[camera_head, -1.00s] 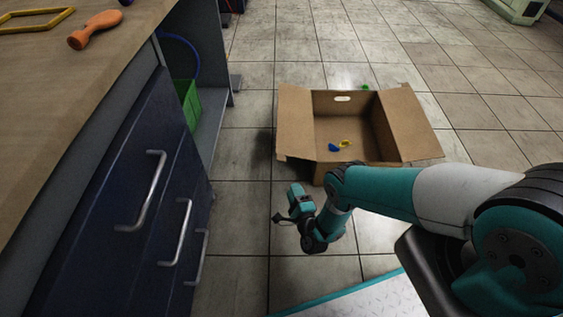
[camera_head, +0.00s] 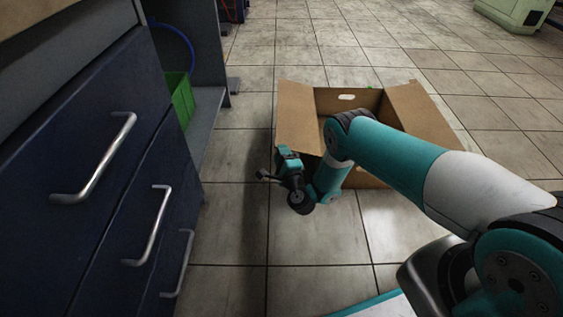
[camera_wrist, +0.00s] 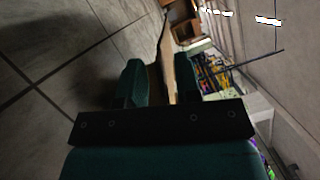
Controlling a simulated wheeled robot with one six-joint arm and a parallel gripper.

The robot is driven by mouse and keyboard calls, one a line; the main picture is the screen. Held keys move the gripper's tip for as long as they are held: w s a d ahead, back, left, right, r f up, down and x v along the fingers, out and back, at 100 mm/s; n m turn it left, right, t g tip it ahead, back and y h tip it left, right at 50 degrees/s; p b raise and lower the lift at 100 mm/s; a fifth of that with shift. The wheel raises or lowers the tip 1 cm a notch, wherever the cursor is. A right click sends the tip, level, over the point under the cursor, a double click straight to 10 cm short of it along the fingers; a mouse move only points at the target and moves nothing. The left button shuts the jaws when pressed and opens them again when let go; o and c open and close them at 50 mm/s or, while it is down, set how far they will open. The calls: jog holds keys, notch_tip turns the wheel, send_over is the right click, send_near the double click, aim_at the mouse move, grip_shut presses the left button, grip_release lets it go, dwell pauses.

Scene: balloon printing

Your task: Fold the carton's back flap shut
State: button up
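The open cardboard carton (camera_head: 384,110) stands on the floor in the head view. Its left flap (camera_head: 297,112) and right flap (camera_head: 424,118) spread outward. Its far wall has a hand hole. My arm hides the near side and much of the inside. My gripper (camera_head: 265,176) is low beside the carton's near left corner. In the wrist view my gripper (camera_wrist: 161,82) has its two teal fingers apart. A brown cardboard panel (camera_wrist: 170,62) shows edge-on between and beyond them; I cannot tell whether they touch it. I cannot tell which flap is the back one.
A dark blue drawer cabinet (camera_head: 100,150) with metal handles stands close on the left. A green bin (camera_head: 180,98) sits on the shelf beside it. Tiled floor (camera_head: 240,150) is free between cabinet and carton, and also right of the carton.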

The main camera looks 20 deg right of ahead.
jog(key=shift+w+b, duration=0.3)
jog(key=shift+b, duration=0.15)
grip_shut()
jog(key=shift+r+p, duration=0.2)
jog(key=shift+p, duration=0.1)
